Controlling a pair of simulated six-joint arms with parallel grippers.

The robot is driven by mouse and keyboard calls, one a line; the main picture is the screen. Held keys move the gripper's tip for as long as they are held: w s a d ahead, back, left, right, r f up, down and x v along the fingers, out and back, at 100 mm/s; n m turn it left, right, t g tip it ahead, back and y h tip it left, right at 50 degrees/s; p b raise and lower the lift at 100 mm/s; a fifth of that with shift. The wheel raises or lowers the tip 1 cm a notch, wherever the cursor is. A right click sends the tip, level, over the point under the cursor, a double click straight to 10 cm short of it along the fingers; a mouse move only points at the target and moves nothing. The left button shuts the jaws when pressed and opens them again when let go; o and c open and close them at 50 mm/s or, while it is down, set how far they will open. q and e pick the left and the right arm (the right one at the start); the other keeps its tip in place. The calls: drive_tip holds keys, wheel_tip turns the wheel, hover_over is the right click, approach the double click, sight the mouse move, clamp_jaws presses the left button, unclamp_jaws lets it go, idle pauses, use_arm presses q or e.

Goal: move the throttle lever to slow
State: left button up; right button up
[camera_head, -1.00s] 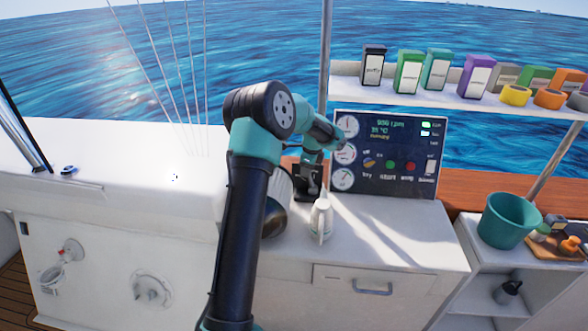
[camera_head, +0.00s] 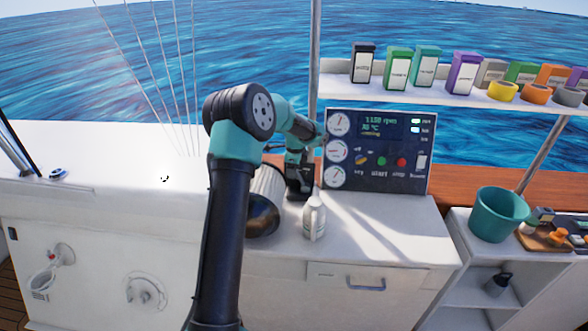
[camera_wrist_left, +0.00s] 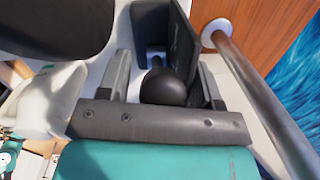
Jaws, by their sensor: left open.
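The throttle lever shows in the left wrist view as a round black knob (camera_wrist_left: 163,88) on a short metallic stem, in front of a dark upright plate (camera_wrist_left: 165,30). My left gripper (camera_wrist_left: 162,75) is open, with one finger on each side of the knob. I cannot tell whether either finger touches it. In the head view my left gripper (camera_head: 300,165) is low at the left edge of the instrument panel (camera_head: 375,150), and the lever is mostly hidden by it. The panel readout appears to show about 1150 rpm. My right gripper is not in view.
A white bottle (camera_head: 314,218) stands just in front of the gripper, and a dark-ended cylinder (camera_head: 264,212) lies left of it. A metal post (camera_head: 315,60) rises behind. The counter (camera_head: 390,235) to the right is clear. A teal bucket (camera_head: 498,214) stands at far right.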

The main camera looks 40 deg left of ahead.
use_arm(q)
drive_tip(key=shift+r, duration=0.1)
drive_tip(key=r, duration=0.7)
drive_tip(key=shift+s+d+r, duration=0.1)
drive_tip(key=shift+d+r, duration=0.05)
drive_tip(key=shift+d, duration=0.2)
